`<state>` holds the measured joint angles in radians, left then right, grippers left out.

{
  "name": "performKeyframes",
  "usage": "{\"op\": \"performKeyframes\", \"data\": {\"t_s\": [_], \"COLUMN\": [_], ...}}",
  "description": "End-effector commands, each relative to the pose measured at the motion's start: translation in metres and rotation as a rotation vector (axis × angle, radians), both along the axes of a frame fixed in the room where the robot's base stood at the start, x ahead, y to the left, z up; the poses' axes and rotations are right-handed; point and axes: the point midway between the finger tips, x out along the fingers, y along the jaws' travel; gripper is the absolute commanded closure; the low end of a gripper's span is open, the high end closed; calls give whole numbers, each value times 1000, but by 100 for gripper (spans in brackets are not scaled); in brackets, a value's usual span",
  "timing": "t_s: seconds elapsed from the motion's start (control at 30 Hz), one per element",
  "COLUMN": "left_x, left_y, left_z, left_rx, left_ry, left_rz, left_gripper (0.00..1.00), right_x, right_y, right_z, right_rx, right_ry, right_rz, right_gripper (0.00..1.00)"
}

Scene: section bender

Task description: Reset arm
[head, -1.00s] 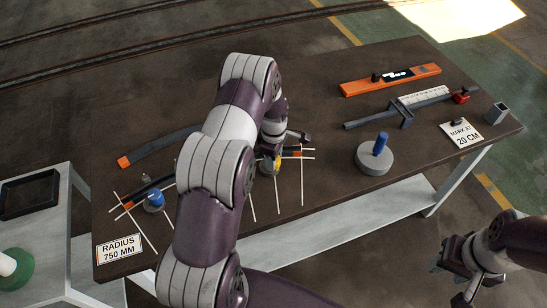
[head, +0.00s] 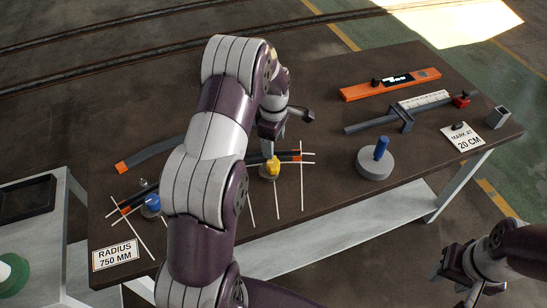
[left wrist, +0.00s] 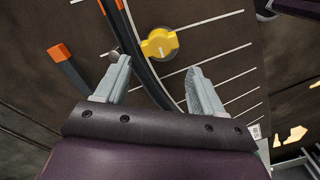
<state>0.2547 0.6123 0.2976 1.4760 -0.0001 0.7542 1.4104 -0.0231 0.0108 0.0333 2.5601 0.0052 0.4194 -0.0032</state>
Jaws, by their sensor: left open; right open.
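My left gripper (head: 268,150) is above the dark table (head: 330,180), just behind a yellow knob (head: 271,168). In the left wrist view its two fingers (left wrist: 158,85) are apart with nothing gripped; the yellow knob (left wrist: 159,44) and a dark curved bar (left wrist: 140,50) lie beyond the fingertips. The bar's orange end (head: 296,157) shows right of the knob in the head view. My right gripper (head: 455,275) is open and empty, off the table's front right side. My left arm hides part of the table's middle.
A blue knob (head: 152,202) and a second dark bar with an orange end (head: 122,167) are at left. A grey disc with a blue handle (head: 381,149), a caliper-like tool (head: 405,116), an orange level (head: 362,89) and a "MARK AT 20 CM" card (head: 463,137) are at right. A "RADIUS 750 MM" card (head: 115,255) lies front left.

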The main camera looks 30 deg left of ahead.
Motion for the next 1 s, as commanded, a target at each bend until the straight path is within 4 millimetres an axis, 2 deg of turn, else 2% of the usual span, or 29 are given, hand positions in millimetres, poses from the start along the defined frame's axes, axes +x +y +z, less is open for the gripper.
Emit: {"op": "performKeyframes", "data": {"t_s": [0.1,0.23,0.77,0.87,0.93,1.0], "left_x": [0,0,0,1,-21,-52], "left_y": [0,0,0,0,-6,-24], "left_z": [19,29,30,25,14,16], "left_rx": [0,0,0,7,1,3], "left_ry": [-1,1,-1,-18,-2,-3], "left_rz": [0,0,-37,-235,-473,-783], "left_gripper": [31,31,31,31,31,31], "right_x": [0,0,0,0,0,0], "right_y": [0,0,0,0,0,0], "right_z": [-4,-5,-4,-5,-4,-4], "right_rx": [0,0,0,0,0,0], "right_ry": [0,0,0,0,0,0], "right_rz": [0,0,0,0,0,0], "right_gripper": [57,57,57,57,57,57]}}
